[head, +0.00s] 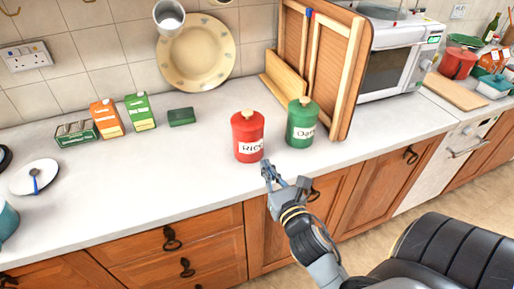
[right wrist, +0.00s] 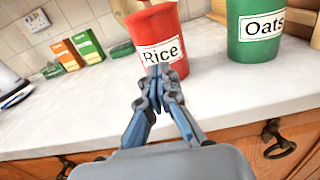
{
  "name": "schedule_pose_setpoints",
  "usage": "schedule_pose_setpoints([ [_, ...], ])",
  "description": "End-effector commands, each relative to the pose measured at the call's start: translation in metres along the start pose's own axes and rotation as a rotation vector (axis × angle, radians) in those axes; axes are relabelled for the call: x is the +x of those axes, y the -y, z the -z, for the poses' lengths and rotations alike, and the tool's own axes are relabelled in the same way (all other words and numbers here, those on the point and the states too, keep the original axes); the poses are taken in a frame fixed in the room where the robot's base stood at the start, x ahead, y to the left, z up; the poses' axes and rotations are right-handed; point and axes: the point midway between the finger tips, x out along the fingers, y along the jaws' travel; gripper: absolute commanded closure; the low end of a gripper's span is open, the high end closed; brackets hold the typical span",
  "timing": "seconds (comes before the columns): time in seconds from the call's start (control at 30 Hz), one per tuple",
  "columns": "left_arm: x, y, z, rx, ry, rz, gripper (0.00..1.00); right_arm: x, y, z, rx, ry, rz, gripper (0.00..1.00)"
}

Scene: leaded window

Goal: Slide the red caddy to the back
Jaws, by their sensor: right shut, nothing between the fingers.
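The red caddy (head: 248,124) has a wooden knob and a white "Rice" label, and stands upright near the front of the worktop, left of the green caddy. My right gripper (head: 268,168) is at the worktop's front edge, just in front of the red caddy. In the right wrist view its fingers (right wrist: 159,72) are shut and empty, with the tips over the lower part of the red caddy (right wrist: 154,28). I cannot tell whether they touch it. My left gripper is not in view.
The green "Oats" caddy (head: 301,118) stands close on the right. Wooden boards (head: 335,62) lean behind it, with a microwave (head: 402,55) beyond. A green block (head: 181,116), cartons (head: 107,118) and a leaning plate (head: 196,52) are to the left. Clear worktop lies behind the red caddy.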

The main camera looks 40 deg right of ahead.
Motion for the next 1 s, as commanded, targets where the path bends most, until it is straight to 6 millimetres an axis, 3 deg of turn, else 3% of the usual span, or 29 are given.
schedule_pose_setpoints([
  [0.1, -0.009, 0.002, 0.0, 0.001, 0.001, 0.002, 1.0, 0.027, 0.0, -0.004, 0.001, 0.003, 0.0, 1.0],
  [0.3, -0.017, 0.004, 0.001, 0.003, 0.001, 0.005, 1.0, 0.056, 0.0, -0.002, 0.002, 0.001, 0.0, 1.0],
  [0.5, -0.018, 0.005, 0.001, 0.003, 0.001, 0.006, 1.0, 0.067, 0.0, 0.0, 0.001, -0.002, 0.0, 1.0],
  [0.87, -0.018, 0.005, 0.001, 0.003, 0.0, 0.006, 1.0, 0.069, 0.0, 0.001, 0.001, -0.001, -0.001, 1.0],
  [1.0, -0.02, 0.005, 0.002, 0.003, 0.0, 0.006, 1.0, 0.088, -0.001, -0.001, -0.001, 0.003, -0.003, 1.0],
])
